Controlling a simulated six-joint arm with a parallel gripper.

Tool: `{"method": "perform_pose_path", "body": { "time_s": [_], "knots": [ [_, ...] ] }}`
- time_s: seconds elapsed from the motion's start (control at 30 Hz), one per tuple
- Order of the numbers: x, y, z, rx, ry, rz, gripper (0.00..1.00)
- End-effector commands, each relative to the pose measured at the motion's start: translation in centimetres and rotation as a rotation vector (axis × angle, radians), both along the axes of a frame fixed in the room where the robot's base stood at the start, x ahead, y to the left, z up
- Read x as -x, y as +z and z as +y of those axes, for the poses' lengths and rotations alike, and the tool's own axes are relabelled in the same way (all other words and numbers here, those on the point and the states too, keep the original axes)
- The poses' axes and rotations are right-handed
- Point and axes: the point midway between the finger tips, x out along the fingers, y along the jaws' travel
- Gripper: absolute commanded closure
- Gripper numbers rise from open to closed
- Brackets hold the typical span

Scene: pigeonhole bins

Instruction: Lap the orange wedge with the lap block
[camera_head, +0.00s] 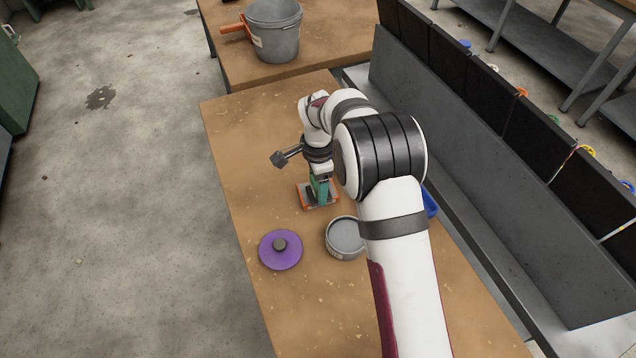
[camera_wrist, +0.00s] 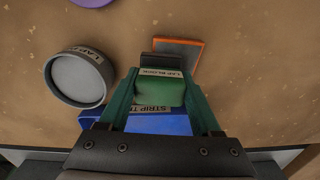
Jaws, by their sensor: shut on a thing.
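The lap block (camera_wrist: 160,92) is green with a dark end and a pale label reading "LAP BLOCK". My gripper (camera_wrist: 160,76) is shut on it, a finger on each side. In the head view my gripper (camera_head: 320,186) points down over the orange wedge. The orange wedge (camera_wrist: 190,50) has an orange rim around a grey face and lies on the table. In the head view the orange wedge (camera_head: 305,197) shows around the gripper's tip. The block partly covers the wedge in the wrist view; I cannot tell whether they touch.
A round grey tin (camera_wrist: 78,78), also in the head view (camera_head: 345,237), stands close by. A purple lid (camera_head: 280,252) with a dark knob lies left of it. A blue box (camera_wrist: 150,124) is partly hidden behind my gripper. A bucket (camera_head: 275,35) stands on the far table.

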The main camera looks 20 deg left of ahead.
Motion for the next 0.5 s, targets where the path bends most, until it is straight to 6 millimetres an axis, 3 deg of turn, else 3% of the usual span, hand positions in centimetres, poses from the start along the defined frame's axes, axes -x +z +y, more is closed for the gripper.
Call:
{"method": "perform_pose_path", "body": {
  "time_s": [0.5],
  "knots": [
    [0.42,-0.74,0.56,0.000,0.001,0.000,1.00]
  ]
}}
